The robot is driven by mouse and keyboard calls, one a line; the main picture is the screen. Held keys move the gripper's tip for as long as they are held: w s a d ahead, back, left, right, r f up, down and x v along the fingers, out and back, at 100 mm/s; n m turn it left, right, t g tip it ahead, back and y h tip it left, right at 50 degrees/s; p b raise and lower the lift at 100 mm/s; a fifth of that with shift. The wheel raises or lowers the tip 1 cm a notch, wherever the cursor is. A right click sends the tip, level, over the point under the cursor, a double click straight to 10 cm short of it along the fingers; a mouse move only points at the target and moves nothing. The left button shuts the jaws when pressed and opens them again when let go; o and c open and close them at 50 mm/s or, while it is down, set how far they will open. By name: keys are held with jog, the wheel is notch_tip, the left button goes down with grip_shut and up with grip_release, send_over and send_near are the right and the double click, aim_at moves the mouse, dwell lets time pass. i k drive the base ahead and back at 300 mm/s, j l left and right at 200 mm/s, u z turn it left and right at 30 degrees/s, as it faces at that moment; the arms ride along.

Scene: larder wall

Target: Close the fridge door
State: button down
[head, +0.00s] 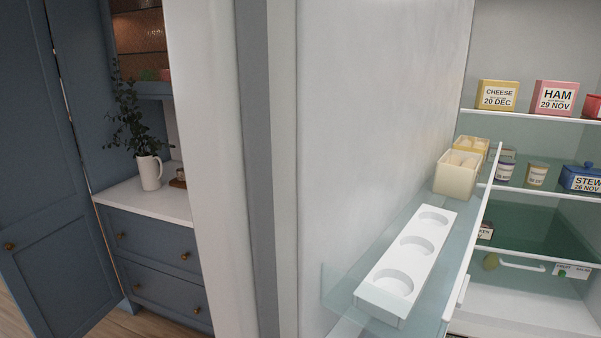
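The fridge door (370,130) stands open, close in front of the head camera. Its pale inner face fills the middle of the view, and its grey seal strip and edge (255,150) run from top to bottom. A glass door shelf (335,285) holds a white tray with round hollows (390,300) and cream bins (456,178). The fridge interior (550,65) shows at the right, with lit shelves. The door's handle and outer face do not show clearly. My gripper is not in view.
Inside the fridge are a cheese box (497,95), a ham box (555,97), small jars and a blue stew pot (583,178). At left are blue cabinets (40,170) and a white counter (125,203) with a plant in a white jug (149,172). Wooden floor (112,324) shows below.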

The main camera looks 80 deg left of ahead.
aim_at(313, 134)
jog(key=k+j+u, duration=0.3)
jog(key=u, duration=0.15)
jog(key=k+j+u, duration=0.3)
jog(key=j+u, duration=0.15)
jog(key=k+j+u, duration=0.25)
jog(key=j+u, duration=0.2)
jog(key=k+j, duration=0.1)
jog(key=j, duration=0.6)
